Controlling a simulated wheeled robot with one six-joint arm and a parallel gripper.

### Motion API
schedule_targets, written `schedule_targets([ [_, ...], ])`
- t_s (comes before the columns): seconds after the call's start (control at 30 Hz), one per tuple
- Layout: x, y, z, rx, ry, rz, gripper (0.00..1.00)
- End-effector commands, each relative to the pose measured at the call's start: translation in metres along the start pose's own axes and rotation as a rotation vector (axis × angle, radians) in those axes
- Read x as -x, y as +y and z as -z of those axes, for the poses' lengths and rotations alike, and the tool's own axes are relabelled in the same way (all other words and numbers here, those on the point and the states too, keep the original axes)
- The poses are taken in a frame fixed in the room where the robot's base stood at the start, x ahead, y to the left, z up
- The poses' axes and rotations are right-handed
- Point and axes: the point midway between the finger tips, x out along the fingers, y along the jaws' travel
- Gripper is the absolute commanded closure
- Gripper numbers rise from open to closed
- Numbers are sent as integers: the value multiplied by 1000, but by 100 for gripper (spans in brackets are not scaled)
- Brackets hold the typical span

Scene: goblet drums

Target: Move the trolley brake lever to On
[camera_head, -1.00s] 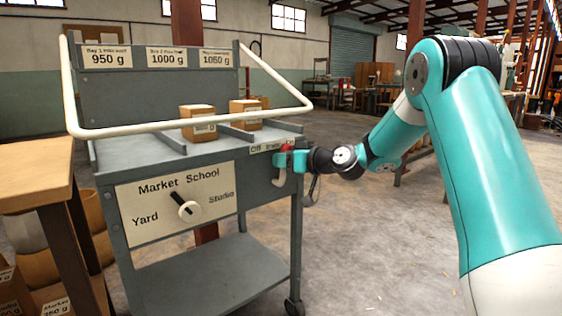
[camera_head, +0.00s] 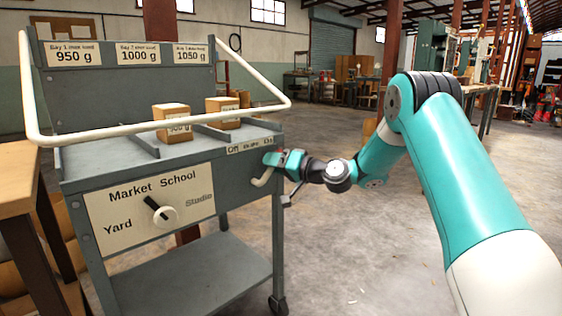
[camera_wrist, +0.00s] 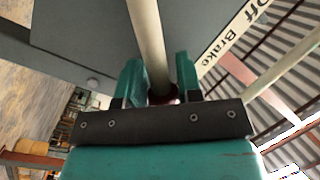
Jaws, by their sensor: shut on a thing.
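The grey trolley (camera_head: 240,194) stands at left centre in the head view. Its brake label (camera_head: 250,145) reads Off at left and On at right, on the top edge at the right corner. The pale brake lever (camera_head: 261,179) is below the label, its upper part leaning right. My gripper (camera_head: 273,160) is at its upper end, below the On side. In the wrist view, the pale lever rod (camera_wrist: 147,40) runs between the fingers of my gripper (camera_wrist: 160,76), which is shut on it. A dark red part shows at the rod's near end. The lever's exact setting is partly hidden.
Two cartons, one at left (camera_head: 173,122) and one at right (camera_head: 222,111), sit on the trolley top inside a white rail (camera_head: 150,128). A selector knob (camera_head: 164,215) is on the front plate. A wooden table (camera_head: 18,186) stands close at left. Floor at right is open.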

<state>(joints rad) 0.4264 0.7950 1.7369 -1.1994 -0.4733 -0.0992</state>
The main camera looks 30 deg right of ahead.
Motion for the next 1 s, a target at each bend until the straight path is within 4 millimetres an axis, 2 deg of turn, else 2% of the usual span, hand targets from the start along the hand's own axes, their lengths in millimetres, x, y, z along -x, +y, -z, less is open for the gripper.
schedule_targets([
  [0.43,-1,1,-1,-12,3,1,100],
  [0.47,-1,1,-1,-12,3,1,62],
  [0.5,-1,1,-1,-12,3,1,53],
  [0.57,-1,1,-1,-11,2,1,41],
  [0.87,0,0,-1,-10,1,2,41],
  [1.0,13,0,0,-13,1,0,41],
])
